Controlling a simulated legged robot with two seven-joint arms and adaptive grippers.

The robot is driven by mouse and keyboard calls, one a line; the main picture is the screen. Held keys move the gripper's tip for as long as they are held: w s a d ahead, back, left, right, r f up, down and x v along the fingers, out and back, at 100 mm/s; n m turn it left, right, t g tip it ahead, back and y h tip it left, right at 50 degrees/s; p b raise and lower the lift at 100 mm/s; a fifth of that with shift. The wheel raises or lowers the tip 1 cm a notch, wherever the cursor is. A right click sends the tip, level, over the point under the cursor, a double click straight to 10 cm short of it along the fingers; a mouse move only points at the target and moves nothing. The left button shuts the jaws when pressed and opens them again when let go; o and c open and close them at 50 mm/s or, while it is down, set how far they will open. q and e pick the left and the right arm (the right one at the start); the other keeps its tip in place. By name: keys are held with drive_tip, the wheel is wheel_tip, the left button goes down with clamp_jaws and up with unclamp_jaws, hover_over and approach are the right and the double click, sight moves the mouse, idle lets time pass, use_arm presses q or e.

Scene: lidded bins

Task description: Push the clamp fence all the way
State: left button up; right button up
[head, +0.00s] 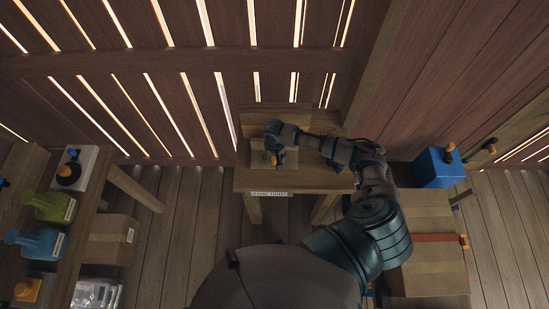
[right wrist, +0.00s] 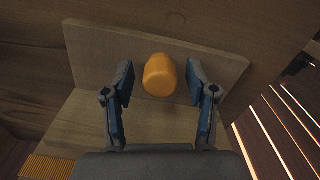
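A light wooden fence board (right wrist: 100,62) stands upright in the right wrist view, above a flat wooden surface. It seems to be the clamp fence. A rounded orange knob (right wrist: 160,75) shows in front of the board. My right gripper (head: 272,153) is over the left part of the wooden bench (head: 310,184) in the head view. In the right wrist view its two blue-grey fingers are open, one on each side of the knob, with gaps between. Whether the knob is fixed to the board I cannot tell. My left gripper is not in view.
A blue box (head: 436,169) with an orange knob and a cardboard box (head: 430,270) stand right of the bench. A shelf at left holds a green bottle (head: 52,207) and a blue bottle (head: 36,243). Slatted wooden walls close off the back and right.

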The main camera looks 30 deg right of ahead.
drive_tip(key=shift+r, duration=0.35)
wheel_tip(320, 180, up, 11)
drive_tip(key=shift+r, duration=0.1)
idle(0.6)
